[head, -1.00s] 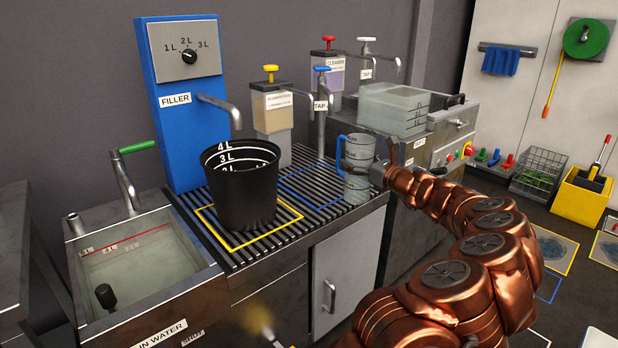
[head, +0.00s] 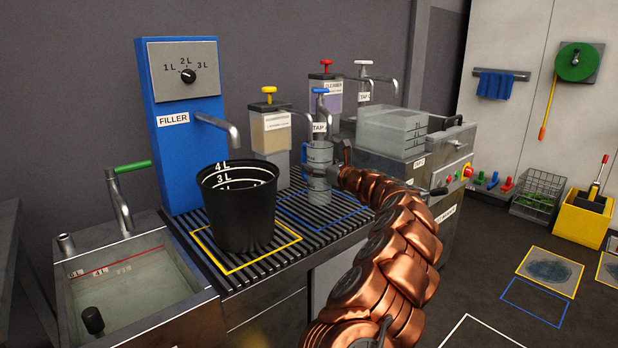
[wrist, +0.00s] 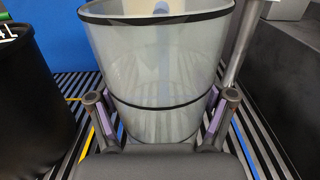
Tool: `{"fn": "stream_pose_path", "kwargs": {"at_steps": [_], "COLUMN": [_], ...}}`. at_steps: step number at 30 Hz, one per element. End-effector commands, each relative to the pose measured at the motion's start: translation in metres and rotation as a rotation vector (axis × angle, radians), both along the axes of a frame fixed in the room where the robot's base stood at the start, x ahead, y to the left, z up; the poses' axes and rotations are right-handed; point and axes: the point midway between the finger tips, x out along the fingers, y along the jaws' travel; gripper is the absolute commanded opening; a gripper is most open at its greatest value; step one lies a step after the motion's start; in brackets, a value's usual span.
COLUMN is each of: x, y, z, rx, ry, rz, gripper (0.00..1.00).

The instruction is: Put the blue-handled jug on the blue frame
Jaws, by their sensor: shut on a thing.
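The clear jug (head: 319,178) with a blue handle is upright over the slatted rack, at the blue frame (head: 345,226) below the blue-topped tap. My gripper (head: 338,172) is shut on the jug from the right. In the wrist view the jug (wrist: 160,75) fills the middle, with a gripper finger on each side of it. The jug looks empty. I cannot tell whether its base touches the rack. Part of the blue frame is hidden behind the jug and my arm.
A black bucket (head: 238,212) stands in the yellow frame (head: 292,238) left of the jug, under the blue filler (head: 176,130). The blue tap (head: 321,104) is close behind the jug. A water basin (head: 125,270) is at the left.

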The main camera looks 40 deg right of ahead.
Motion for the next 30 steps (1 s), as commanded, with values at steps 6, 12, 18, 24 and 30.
{"fn": "stream_pose_path", "kwargs": {"at_steps": [6,12,18,24,30], "x": [0.025,0.035,0.035,0.035,0.035], "y": [-0.001,0.0,0.0,0.0,0.0], "z": [-0.002,-0.002,-0.019,-0.038,-0.036], "rx": [-0.002,0.002,0.002,0.001,0.001], "ry": [0.002,0.0,0.0,0.001,0.0], "rz": [0.0,0.002,0.002,0.002,0.002], "gripper": [0.14,0.14,0.14,0.14,0.14]}}
